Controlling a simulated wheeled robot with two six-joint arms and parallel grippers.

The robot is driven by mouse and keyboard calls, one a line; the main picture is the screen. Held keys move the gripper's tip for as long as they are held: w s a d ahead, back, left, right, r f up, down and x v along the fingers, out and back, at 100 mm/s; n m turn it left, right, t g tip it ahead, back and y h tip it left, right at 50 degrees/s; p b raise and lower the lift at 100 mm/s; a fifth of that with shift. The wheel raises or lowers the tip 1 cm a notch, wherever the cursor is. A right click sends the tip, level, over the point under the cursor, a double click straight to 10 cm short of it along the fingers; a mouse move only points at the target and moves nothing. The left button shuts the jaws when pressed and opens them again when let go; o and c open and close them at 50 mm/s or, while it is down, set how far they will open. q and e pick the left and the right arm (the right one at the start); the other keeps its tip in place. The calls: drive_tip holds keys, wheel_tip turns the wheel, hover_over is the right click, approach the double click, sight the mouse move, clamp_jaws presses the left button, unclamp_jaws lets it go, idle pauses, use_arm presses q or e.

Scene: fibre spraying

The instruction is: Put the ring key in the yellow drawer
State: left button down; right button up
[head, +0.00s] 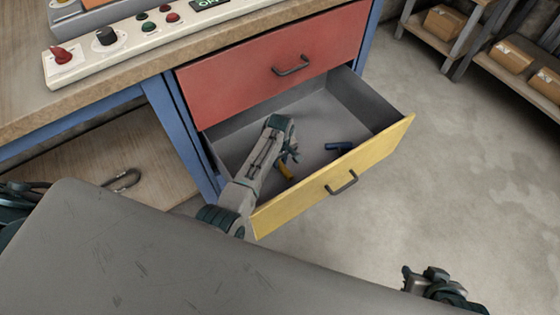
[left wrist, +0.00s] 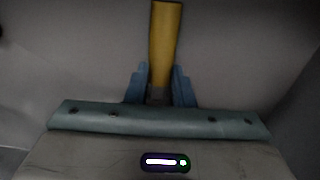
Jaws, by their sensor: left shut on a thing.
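The yellow drawer (head: 375,160) is pulled open below a red drawer front. My left gripper (head: 287,158) is inside it, shut on a slim yellow piece (head: 284,171), which I take to be the ring key.
A dark blue object (head: 339,146) lies in the drawer, right of my left gripper. The red drawer (head: 270,80) above is shut. A U-shaped metal piece (head: 124,180) lies on the lower shelf. A control panel (head: 125,43) sits on the bench; boxes (head: 445,21) stand on racks behind.

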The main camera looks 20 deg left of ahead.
sight(280, 163)
use_arm(q)
drive_tip(key=c, duration=1.3)
unclamp_jaws()
drive_tip(key=shift+o, duration=0.2)
wheel_tip(280, 163, up, 12)
drive_tip(key=p, duration=0.2)
drive_tip(key=shift+p, duration=0.4)
use_arm(e)
drive_tip(key=s+d+r+g, duration=0.1)
drive_tip(key=s+d+r+g+h, duration=0.1)
drive_tip(key=r, duration=0.1)
drive_tip(key=shift+s+d, duration=0.1)
drive_tip(key=shift+d, duration=0.1)
use_arm(q)
drive_tip(key=shift+r, duration=0.1)
